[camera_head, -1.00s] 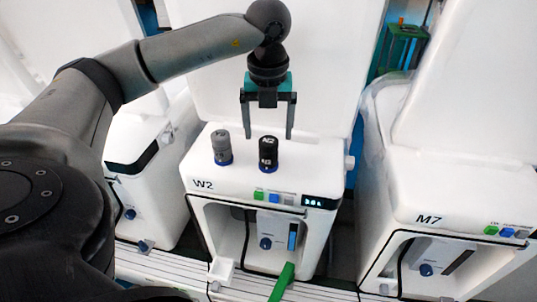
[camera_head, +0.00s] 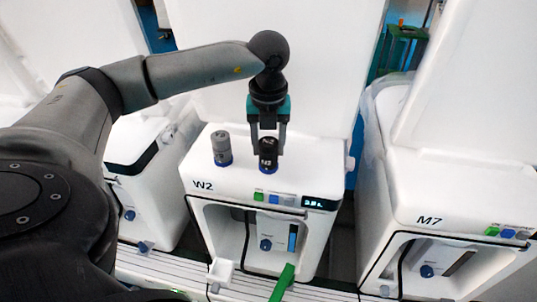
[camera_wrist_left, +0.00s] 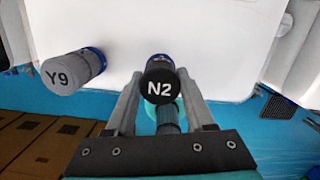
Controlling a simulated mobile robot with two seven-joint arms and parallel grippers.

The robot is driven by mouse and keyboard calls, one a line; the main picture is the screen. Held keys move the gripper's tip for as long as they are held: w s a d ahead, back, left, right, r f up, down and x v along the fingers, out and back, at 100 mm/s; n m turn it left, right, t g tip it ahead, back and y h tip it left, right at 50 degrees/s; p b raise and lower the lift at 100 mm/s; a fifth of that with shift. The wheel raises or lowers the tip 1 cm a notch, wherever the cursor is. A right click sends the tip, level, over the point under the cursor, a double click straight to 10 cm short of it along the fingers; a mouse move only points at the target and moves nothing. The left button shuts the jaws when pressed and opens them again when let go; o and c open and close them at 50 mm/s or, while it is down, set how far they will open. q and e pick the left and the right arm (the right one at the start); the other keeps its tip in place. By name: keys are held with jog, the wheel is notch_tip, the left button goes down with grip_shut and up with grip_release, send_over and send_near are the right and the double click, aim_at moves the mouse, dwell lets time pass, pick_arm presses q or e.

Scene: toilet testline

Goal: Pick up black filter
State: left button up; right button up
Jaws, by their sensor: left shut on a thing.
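The black filter (camera_head: 268,157), a dark cylinder with a blue base, stands upright on top of the white machine marked W2 (camera_head: 300,180). In the left wrist view its black cap (camera_wrist_left: 160,88) reads N2. My left gripper (camera_head: 268,148) comes down from above and is shut on the black filter, one finger on each side. The wrist view shows the fingers (camera_wrist_left: 160,112) flanking it. The filter's base still appears to rest on the machine top. My right gripper is not in view.
A grey filter (camera_head: 221,148) with a blue base stands just left of the black one; its cap (camera_wrist_left: 58,77) reads Y9. Another white machine, M7 (camera_head: 440,190), stands to the right. A raised white lid (camera_head: 325,70) rises behind the filters.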

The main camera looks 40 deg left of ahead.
pick_arm(q)
grip_shut()
jog(key=shift+r, duration=0.15)
